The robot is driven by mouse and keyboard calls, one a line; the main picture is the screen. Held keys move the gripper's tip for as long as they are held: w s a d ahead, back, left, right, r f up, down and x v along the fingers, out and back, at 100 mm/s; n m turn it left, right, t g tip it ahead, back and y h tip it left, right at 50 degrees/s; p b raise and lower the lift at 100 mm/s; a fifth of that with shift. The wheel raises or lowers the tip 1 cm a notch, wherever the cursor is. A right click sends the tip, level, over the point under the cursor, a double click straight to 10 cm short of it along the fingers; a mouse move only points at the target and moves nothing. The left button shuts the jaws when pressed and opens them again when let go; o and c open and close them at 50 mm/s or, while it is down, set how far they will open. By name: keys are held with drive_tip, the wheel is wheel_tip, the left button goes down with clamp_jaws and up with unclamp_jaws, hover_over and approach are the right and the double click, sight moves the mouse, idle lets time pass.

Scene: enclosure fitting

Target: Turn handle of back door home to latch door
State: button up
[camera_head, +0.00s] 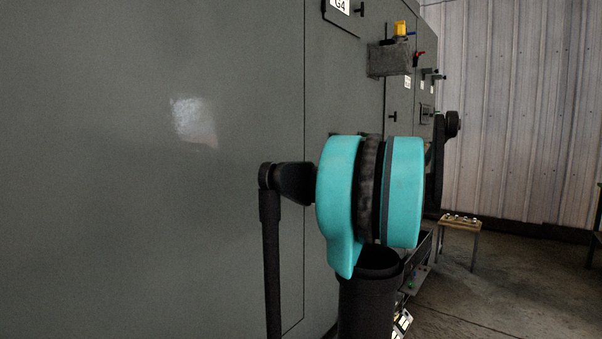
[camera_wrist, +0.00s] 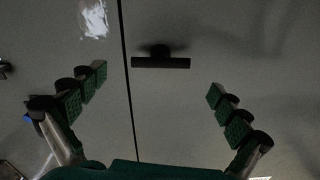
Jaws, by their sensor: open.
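In the wrist view a dark T-shaped handle (camera_wrist: 160,61) sits on a grey door panel (camera_wrist: 210,40), just right of a dark seam. Its bar lies across the picture, roughly at right angles to the seam. My gripper (camera_wrist: 157,82) is open, with its green-padded fingers spread to the left and right of the handle. Nothing is between the pads, and they appear apart from the handle. In the head view the large grey enclosure wall (camera_head: 150,200) fills the left. My gripper is not visible there, and my teal arm joint covers part of the wall.
Farther along the wall, a grey box (camera_head: 389,59) with a yellow item (camera_head: 401,28) juts out. Other small handles (camera_head: 392,116) show on the panels. A small wooden stool (camera_head: 460,222) stands at the right by the corrugated wall. The floor there is mostly clear.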

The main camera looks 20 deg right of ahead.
sight(301, 171)
drive_tip(key=x, duration=0.7)
drive_tip(key=shift+c, duration=0.2)
drive_tip(key=c, duration=1)
